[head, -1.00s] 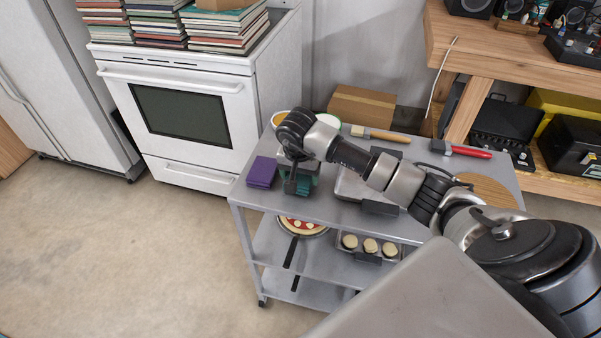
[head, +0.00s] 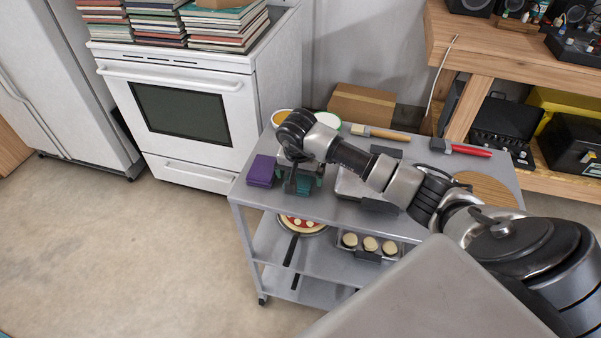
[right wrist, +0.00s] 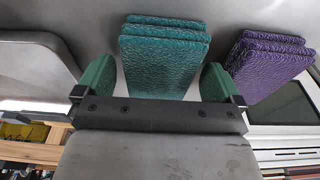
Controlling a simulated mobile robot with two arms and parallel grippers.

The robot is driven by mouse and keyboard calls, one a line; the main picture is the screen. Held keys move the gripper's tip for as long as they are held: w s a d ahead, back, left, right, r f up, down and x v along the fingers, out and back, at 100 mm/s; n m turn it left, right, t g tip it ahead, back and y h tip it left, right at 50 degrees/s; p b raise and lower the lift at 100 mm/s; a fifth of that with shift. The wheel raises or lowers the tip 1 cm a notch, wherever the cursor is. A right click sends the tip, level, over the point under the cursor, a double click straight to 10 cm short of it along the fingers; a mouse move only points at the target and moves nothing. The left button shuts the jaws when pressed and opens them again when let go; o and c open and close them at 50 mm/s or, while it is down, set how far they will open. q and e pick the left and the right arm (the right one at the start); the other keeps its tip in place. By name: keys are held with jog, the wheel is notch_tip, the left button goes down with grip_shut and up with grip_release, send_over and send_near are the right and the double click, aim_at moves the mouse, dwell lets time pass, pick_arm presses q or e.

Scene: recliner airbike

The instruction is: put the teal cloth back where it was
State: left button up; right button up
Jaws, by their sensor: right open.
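The teal cloth (head: 303,187), a folded stack, lies on the top shelf of the grey cart near its front left part. My right gripper (head: 299,178) is directly over it and hides much of it in the head view. In the right wrist view the teal cloth (right wrist: 160,50) shows in the gap between the two green-padded fingers of the open right gripper (right wrist: 158,68). Gaps show beside the cloth, and the fingers do not grip it. My left gripper is not in view.
A folded purple cloth (head: 261,171) lies just left of the teal one and also shows in the right wrist view (right wrist: 268,65). A metal tray (head: 349,185), brushes (head: 380,134) and bowls (head: 327,119) share the cart top. A white oven (head: 190,110) stands behind left.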

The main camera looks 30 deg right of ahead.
aim_at(298, 179)
notch_tip(298, 179, up, 12)
jog(key=s+a+b, duration=0.1)
jog(key=shift+a, duration=0.2)
jog(key=shift+f, duration=0.1)
dwell(0.3)
